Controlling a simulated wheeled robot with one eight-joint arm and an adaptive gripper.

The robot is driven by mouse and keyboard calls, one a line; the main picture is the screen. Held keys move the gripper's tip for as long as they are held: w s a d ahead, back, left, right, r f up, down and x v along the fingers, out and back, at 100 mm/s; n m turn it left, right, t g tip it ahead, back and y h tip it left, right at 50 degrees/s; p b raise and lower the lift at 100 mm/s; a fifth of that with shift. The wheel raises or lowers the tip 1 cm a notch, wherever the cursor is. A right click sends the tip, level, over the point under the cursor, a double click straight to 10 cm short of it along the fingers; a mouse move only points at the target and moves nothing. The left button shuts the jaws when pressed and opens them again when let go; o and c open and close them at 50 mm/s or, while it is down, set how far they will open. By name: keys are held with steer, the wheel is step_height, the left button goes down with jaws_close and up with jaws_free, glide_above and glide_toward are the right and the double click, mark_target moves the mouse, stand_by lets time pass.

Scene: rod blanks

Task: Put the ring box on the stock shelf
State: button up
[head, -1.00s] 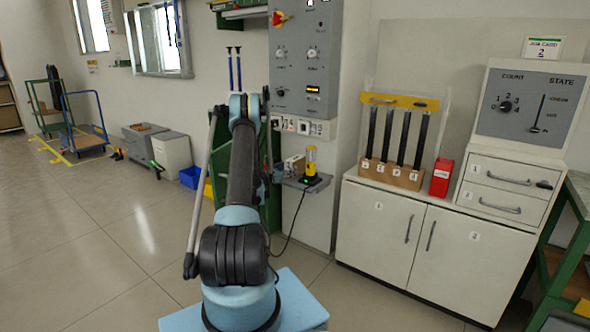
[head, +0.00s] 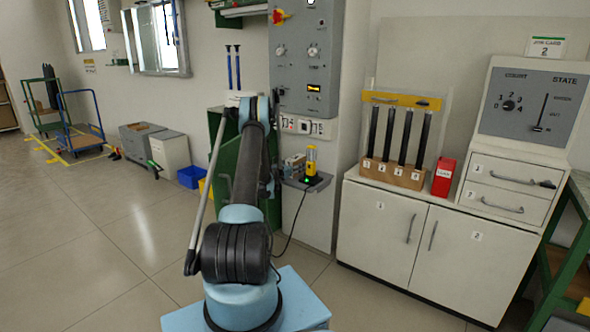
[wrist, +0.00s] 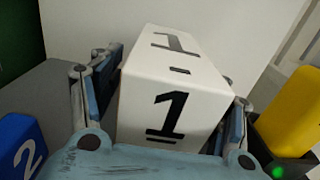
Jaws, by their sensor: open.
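A white box marked 1 (wrist: 175,95) fills the middle of the wrist view. I cannot tell from its markings whether it is the ring box. My gripper (wrist: 172,85) is open, with one finger on each side of the box; contact is not clear. In the head view a small pale box (head: 293,165) sits on a grey wall shelf (head: 306,184), left of a yellow device (head: 311,160). My gripper is mostly hidden behind my arm there. I cannot tell which surface is the stock shelf.
A blue object marked 2 (wrist: 20,148) is at the wrist view's left, and a yellow part (wrist: 290,110) is close on the right. A white cabinet (head: 385,235) holds a rack of dark rods (head: 403,138) and a red box (head: 444,177).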

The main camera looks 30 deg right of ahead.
steer(key=c, duration=1.4)
steer(key=shift+o, duration=0.2)
